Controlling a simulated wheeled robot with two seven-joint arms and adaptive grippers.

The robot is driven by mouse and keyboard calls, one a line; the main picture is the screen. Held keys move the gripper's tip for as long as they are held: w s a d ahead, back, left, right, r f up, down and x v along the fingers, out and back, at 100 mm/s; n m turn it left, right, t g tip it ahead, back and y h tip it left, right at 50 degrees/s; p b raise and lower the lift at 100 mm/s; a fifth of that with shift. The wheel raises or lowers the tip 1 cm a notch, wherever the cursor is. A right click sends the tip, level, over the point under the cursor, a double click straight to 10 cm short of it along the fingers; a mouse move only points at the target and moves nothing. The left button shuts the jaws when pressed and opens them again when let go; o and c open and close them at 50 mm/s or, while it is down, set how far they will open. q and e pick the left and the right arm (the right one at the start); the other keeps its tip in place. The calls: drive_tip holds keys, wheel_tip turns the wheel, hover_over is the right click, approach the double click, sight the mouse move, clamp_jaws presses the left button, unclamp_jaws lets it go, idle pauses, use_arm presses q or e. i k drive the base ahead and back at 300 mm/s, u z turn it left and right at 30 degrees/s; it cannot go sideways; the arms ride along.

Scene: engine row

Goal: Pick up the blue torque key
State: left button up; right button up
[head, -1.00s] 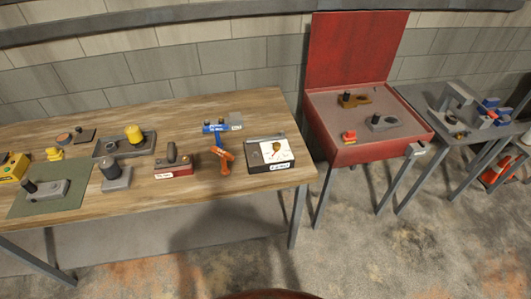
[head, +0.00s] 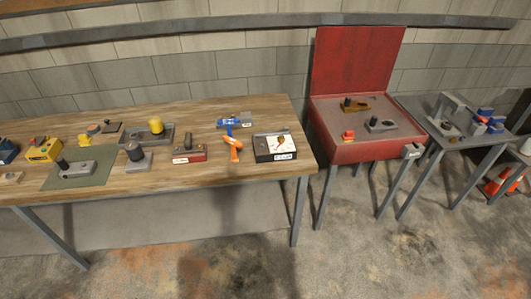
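A blue tool (head: 231,123) lies near the back of the wooden table, right of its middle. It looks like a blue bar with a short blue stem pointing to the front, with a small grey piece at its right end. An orange tool (head: 233,147) lies just in front of it; I cannot tell if they touch. Small blue pieces (head: 487,111) also show on the grey table at the far right. I cannot tell for certain which blue thing is the torque key. Neither of my grippers is in view.
The wooden table (head: 190,203) also bears a black-and-white box (head: 275,146), a red-based block (head: 189,153), a green mat (head: 102,176) and a yellow box (head: 44,149). Right of it stands an open red case (head: 362,152) on legs. The front floor is clear.

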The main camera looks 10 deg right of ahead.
sight(228, 122)
drive_tip(key=z, duration=0.55)
drive_tip(key=i, duration=1.45)
drive_tip(key=u, duration=0.65)
